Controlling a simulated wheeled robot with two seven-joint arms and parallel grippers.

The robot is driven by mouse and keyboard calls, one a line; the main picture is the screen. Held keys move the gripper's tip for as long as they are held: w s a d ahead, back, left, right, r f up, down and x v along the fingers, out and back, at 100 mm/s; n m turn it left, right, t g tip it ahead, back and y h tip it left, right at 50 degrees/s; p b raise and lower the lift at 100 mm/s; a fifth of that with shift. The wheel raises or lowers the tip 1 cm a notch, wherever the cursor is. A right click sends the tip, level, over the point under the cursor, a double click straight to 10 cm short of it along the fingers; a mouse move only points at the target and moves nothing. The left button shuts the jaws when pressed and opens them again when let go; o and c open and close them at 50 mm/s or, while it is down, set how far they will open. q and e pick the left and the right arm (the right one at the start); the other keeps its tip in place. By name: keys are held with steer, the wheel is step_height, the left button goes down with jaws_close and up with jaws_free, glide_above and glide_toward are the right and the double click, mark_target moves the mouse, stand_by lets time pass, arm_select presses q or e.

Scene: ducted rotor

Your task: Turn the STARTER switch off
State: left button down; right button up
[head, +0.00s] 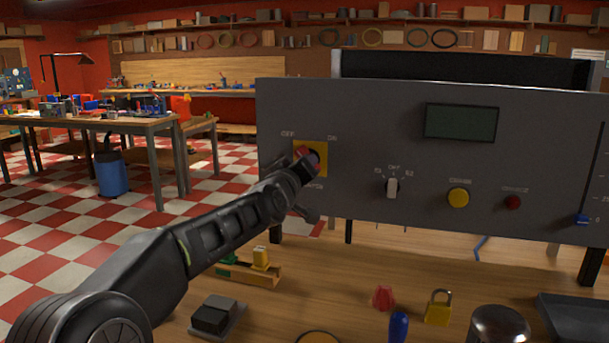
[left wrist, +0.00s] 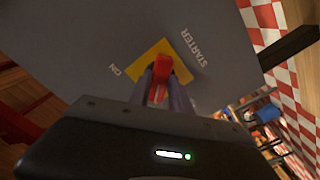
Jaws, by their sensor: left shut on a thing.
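The STARTER switch is a red handle (head: 303,153) on a yellow square plate (head: 323,148) at the left end of the grey panel (head: 360,120). OFF is printed at the plate's upper left and ON at its upper right. My left gripper (head: 312,161) reaches in from the lower left and covers part of the plate and the STARTER label. In the left wrist view its two fingers (left wrist: 165,85) are shut on the red handle (left wrist: 164,66), with ON and STARTER readable beside the yellow plate (left wrist: 183,63). I cannot tell which mark the handle points to. My right gripper is not in view.
The panel also bears a rotary selector (head: 392,188), a yellow button (head: 459,197), a red button (head: 513,202), a blue slider (head: 582,220) and a dark display (head: 461,121). A yellow padlock (head: 438,308) and other small items lie on the wooden bench below.

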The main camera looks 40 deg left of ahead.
arm_select(q)
steer(key=shift+n, duration=0.6)
steer(key=c, duration=1.2)
jaws_free()
steer(key=shift+s, duration=0.1)
steer(key=v, duration=0.7)
steer(key=shift+s+d, duration=0.15)
steer(key=shift+s, duration=0.1)
